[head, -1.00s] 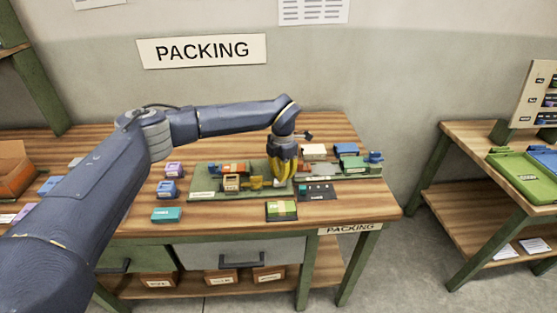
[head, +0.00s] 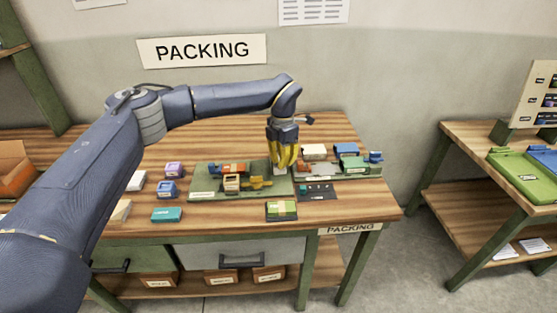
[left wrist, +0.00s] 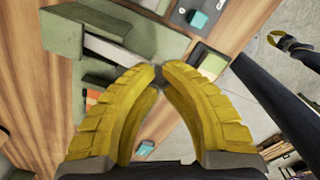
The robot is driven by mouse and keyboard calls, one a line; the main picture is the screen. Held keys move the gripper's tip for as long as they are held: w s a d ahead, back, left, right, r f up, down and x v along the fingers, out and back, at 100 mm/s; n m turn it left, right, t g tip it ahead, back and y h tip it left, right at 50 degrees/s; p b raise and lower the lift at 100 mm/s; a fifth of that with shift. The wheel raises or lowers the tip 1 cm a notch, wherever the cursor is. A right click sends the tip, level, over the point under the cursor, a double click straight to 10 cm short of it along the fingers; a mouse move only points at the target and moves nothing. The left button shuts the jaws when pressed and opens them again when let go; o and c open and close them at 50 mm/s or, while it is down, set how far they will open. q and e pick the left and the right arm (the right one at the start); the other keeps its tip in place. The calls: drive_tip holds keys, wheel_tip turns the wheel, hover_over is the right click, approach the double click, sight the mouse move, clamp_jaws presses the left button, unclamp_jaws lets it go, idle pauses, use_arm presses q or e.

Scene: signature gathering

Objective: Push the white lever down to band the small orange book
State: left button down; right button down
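My left gripper (head: 284,165) hangs fingers-down over the right end of a green banding base (head: 208,195). Its yellow fingertips (left wrist: 158,76) come together in the left wrist view, with nothing visible between them. A small pale piece (head: 281,173), possibly the white lever, shows just under the fingertips; contact cannot be told. An orange item (head: 229,168), probably the small orange book, lies on the base left of the gripper, behind a tan block (head: 232,183). In the left wrist view a finger partly hides an orange patch (left wrist: 92,98). My right gripper (left wrist: 290,42) shows small at upper right.
A dark panel with a teal button (head: 316,191) and a green-topped block (head: 281,210) are right of and in front of the base. Several small boxes, including a teal one (head: 167,215), lie left. More blocks (head: 347,149) stand behind right. The table's rear left is clear.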

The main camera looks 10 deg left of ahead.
use_arm(q)
drive_tip(key=shift+r, duration=1.6)
